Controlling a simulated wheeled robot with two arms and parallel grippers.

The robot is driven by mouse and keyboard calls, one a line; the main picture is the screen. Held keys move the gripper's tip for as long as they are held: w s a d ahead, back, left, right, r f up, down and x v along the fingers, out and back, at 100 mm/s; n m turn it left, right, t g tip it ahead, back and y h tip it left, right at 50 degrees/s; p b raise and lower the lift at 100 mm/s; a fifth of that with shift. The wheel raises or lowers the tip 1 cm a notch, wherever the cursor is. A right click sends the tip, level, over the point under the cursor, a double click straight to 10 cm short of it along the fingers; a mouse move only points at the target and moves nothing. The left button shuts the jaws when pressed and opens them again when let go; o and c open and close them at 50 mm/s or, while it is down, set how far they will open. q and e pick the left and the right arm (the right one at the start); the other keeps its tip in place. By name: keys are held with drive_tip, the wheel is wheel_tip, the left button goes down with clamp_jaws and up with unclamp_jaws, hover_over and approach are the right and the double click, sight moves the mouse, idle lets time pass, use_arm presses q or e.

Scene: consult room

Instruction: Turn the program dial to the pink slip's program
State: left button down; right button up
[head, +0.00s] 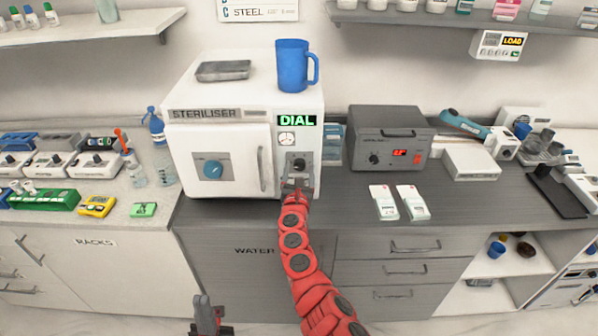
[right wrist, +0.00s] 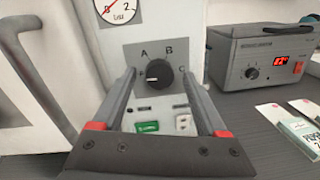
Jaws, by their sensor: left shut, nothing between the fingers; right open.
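The black program dial (right wrist: 158,75) sits on a grey panel on the steriliser (head: 220,135), with letters A, B and C around it. Its white mark points left, below A. In the head view the dial (head: 299,164) is just above my right gripper (head: 297,184). My right gripper (right wrist: 160,82) is open, its fingers reaching to either side of the dial; contact is not clear. My left gripper (head: 206,318) is shut and empty, low in front of the counter. No plainly pink slip can be made out; two pale cards (head: 383,203) (head: 412,202) lie right of the steriliser, their print unreadable.
A green button (right wrist: 147,127) and a pale switch (right wrist: 183,122) sit below the dial. A grey device (head: 390,138) with a red display stands right. A blue mug (head: 292,66) and a metal box (head: 223,70) stand on the steriliser. The dark counter front is mostly clear.

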clamp_jaws()
